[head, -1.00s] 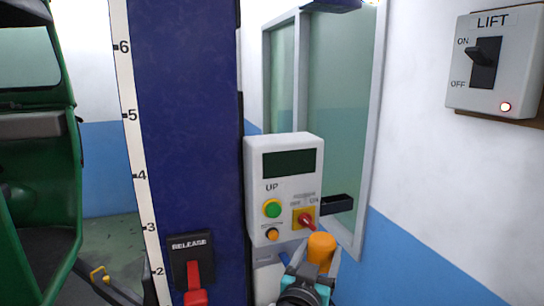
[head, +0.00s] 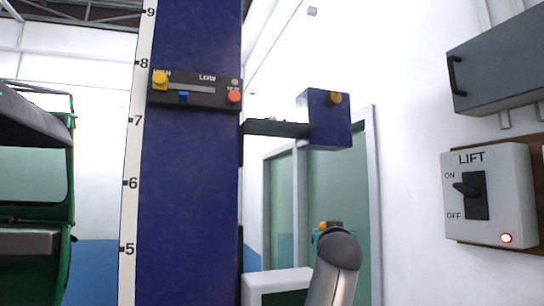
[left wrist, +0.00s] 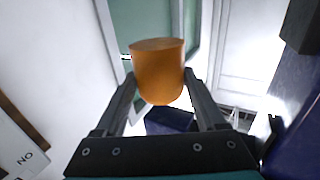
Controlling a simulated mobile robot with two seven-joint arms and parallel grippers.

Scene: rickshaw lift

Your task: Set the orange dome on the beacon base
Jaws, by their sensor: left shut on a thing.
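The orange dome (left wrist: 158,70) is between the two fingers of my left gripper (left wrist: 158,85) in the left wrist view, and the fingers are shut on it. In the head view a small orange part of the dome (head: 323,225) shows above my left gripper (head: 322,233), partly covered by my arm. A dark shelf bracket (head: 275,129) stands out from the blue column above and left of the gripper. My right gripper is not in view.
A blue box (head: 325,125) with a yellow knob (head: 335,98) stands at the shelf's right end. The blue column (head: 190,190) carries a HIGH/LOW slider panel (head: 195,90). A LIFT switch box (head: 487,195) and a grey cabinet (head: 500,75) are on the right wall.

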